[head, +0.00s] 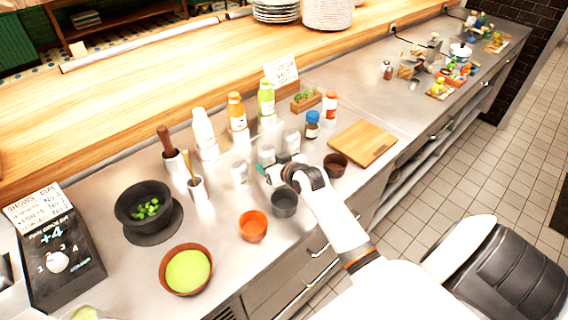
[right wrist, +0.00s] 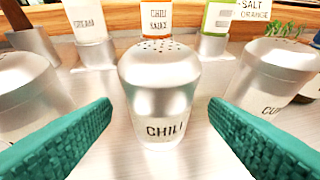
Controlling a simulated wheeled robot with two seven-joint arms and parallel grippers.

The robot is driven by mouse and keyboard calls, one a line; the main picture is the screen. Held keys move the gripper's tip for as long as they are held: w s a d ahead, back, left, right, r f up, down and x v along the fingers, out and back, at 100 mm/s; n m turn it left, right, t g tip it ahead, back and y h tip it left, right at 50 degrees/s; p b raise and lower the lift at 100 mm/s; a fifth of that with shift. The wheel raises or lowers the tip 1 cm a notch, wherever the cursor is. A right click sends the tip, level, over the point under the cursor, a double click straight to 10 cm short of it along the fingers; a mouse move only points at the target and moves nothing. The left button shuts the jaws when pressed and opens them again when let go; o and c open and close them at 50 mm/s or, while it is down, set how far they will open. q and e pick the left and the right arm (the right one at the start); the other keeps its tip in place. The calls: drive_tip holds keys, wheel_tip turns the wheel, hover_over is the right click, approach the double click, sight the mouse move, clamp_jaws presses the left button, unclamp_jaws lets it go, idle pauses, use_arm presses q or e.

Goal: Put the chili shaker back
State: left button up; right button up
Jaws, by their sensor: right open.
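My left gripper is not in view.
Similar shakers stand close by on the left (head: 239,173) and right (head: 291,141). Squeeze bottles (head: 237,115) stand behind. Small bowls (head: 253,226), a dark cup (head: 284,204) and a cutting board (head: 362,142) are near the arm.

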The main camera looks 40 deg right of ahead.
drive_tip(key=v, duration=0.8)
drive_tip(key=shift+s+r+b, duration=0.15)
drive_tip(key=shift+s+b, duration=0.1)
drive_tip(key=shift+b, duration=0.05)
